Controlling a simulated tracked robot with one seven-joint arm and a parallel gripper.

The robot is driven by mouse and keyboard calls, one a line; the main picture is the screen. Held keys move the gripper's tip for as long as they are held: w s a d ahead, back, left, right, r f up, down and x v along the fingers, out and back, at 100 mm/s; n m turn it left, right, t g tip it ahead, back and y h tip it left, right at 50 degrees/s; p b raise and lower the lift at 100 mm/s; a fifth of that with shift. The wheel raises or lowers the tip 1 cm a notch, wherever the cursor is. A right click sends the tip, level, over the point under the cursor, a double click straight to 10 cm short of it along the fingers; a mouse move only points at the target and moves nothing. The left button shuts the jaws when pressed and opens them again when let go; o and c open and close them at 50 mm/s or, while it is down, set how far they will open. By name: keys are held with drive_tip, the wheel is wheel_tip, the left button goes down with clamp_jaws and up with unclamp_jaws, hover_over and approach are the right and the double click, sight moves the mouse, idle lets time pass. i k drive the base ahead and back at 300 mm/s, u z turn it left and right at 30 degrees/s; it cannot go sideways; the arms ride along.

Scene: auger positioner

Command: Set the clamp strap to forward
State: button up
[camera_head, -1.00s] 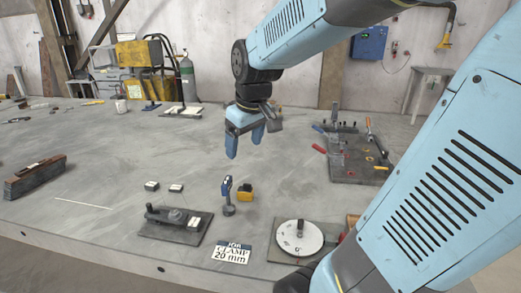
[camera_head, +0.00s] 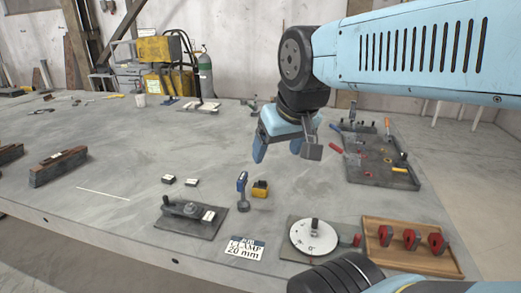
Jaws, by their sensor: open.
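A dark low fixture, which looks like the clamp strap (camera_head: 183,208), sits on a dark base plate (camera_head: 205,231) near the table's front edge. It has a long dark bar with a round knob, and a pale label at its right end. I cannot read which way it is set. A sign reading "JOB CLAMP 20 mm" (camera_head: 247,247) lies to its right. My gripper (camera_head: 277,155) is open and empty, pointing down above the table. In the picture it is above and right of the fixture, well apart from it.
A white dial plate (camera_head: 313,238) with an upright knob stands right of the sign. A wooden tray (camera_head: 412,265) holds red clamp-like pieces. A blue post tool (camera_head: 242,188) and yellow block (camera_head: 260,189) stand behind the sign. A dark tool board (camera_head: 380,175) lies at right.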

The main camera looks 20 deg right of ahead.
sight(178, 209)
drive_tip(key=u, duration=0.65)
drive_tip(key=i, duration=0.35)
